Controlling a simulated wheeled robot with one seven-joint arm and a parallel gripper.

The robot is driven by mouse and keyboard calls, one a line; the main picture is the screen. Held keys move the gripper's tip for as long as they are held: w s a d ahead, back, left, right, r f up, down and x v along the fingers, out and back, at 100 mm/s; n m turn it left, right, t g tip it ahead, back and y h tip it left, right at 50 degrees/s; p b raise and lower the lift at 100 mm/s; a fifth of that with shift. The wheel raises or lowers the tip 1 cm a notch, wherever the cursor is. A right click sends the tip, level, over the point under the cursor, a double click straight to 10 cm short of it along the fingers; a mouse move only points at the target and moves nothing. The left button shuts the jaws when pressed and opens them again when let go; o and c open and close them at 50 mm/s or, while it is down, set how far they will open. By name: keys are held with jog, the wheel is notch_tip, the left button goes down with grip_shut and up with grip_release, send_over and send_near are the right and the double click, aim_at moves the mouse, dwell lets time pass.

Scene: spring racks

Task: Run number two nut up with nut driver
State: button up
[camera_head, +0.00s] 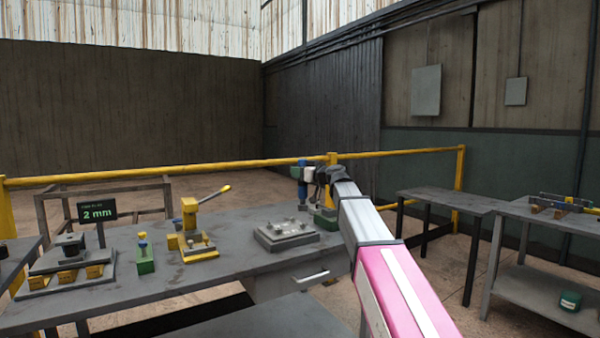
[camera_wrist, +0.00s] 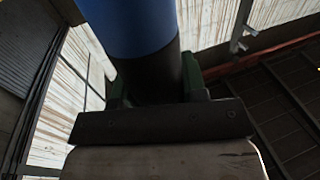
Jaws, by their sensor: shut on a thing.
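My gripper (camera_head: 306,173) is shut on a nut driver (camera_head: 302,190), held upright at the back right of the workbench. In the wrist view the driver's thick blue and black body (camera_wrist: 130,30) stands between the jaws (camera_wrist: 152,92). A grey plate (camera_head: 272,241) with several small studs or nuts lies on the bench below and left of the driver. The driver's lower end shows near the plate's far right side; I cannot tell whether it touches anything. The number two nut is too small to single out.
A green block (camera_head: 327,222) stands right of the plate, partly behind my arm. A yellow lever press (camera_head: 195,240), a small green stand (camera_head: 145,262) and a "2 mm" sign (camera_head: 97,211) stand to the left. A yellow rail (camera_head: 240,165) runs behind. Bare bench (camera_head: 160,290) lies in front.

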aim_at(300, 190)
jog(key=shift+f, duration=2.6)
jog(key=shift+o, duration=0.3)
jog(key=shift+c, duration=0.8)
jog(key=shift+f, duration=1.3)
dwell(1.5)
